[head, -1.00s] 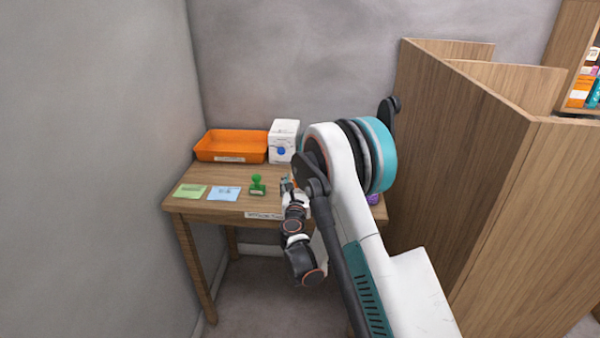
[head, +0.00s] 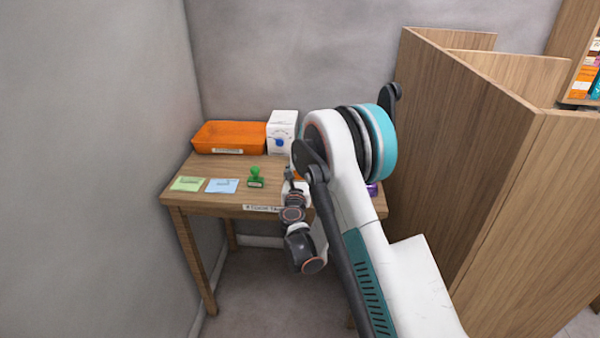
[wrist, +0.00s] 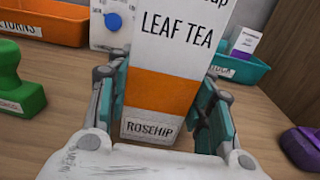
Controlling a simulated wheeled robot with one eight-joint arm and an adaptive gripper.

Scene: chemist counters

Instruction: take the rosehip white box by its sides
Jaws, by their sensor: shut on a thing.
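The rosehip white box (wrist: 178,55) stands upright in the wrist view, with "LEAF TEA" on its front, an orange band and the word "ROSEHIP" near its foot. My gripper (wrist: 166,110) is shut on it, one teal-padded finger at its left side and one at its right. The top of the box is cut off by the picture edge. In the head view my gripper (head: 290,180) is over the wooden table, and my arm hides most of the box there.
An orange returns tray (head: 230,138) and a white box with a blue knob (head: 282,133) stand at the back. A green stamp (head: 256,177) and two cards lie left of my gripper. In the wrist view a teal tray (wrist: 240,68) and a purple object (wrist: 302,145) are at right.

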